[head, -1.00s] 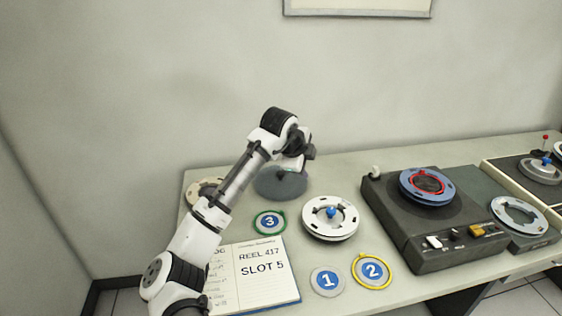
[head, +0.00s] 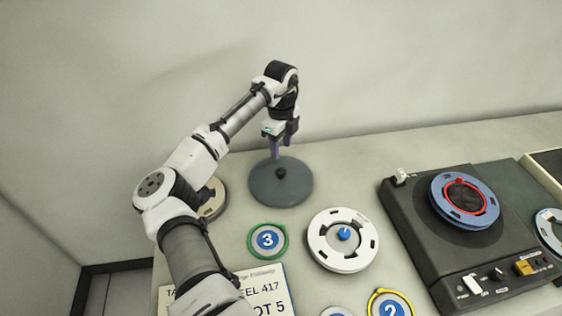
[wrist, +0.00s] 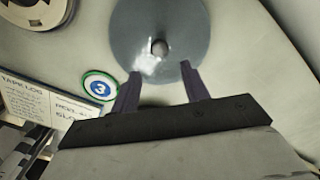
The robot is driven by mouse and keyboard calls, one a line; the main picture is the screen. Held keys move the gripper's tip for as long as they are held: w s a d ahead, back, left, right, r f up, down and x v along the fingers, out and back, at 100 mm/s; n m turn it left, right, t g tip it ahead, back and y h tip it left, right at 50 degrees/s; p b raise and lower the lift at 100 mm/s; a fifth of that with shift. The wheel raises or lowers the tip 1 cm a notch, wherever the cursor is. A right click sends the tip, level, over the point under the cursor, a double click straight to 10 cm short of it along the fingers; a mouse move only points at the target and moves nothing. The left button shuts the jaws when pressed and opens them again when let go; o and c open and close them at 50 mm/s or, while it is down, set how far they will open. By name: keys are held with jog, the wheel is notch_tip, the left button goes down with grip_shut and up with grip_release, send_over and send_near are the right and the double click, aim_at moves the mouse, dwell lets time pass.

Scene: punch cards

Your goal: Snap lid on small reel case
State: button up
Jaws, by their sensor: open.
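A round grey lid (head: 262,192) with a small dark knob (head: 281,173) lies flat on the table near the wall. My gripper (head: 281,151) points down just above it, open and empty. In the wrist view the fingertips (wrist: 161,71) are spread on the near side of the knob (wrist: 159,47), and the lid (wrist: 130,30) fills the top middle. I cannot tell whether the fingertips touch the lid. A beige round reel or case (head: 214,207) is partly hidden behind my arm at left. A white round case (head: 327,255) with a blue knob stands at right. Which is the small reel case is unclear.
A dark tape machine (head: 420,240) with a blue ring-shaped reel (head: 443,208) stands at right. Discs marked 3 (head: 268,240) and 2 (head: 391,305) and a log book (head: 262,285) lie in front. The table (head: 350,170) behind the white case is clear.

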aim_at(281, 171)
jog(key=shift+s+f+b, duration=0.2)
jog(key=shift+f+b, duration=0.45)
jog(key=shift+f, duration=0.05)
jog(key=shift+f+b, duration=2.35)
jog(key=shift+f, duration=2)
jog(key=shift+c, duration=0.4)
jog(key=c, duration=0.7)
jog(key=shift+r+p, duration=2.85)
jog(key=shift+r, duration=0.7)
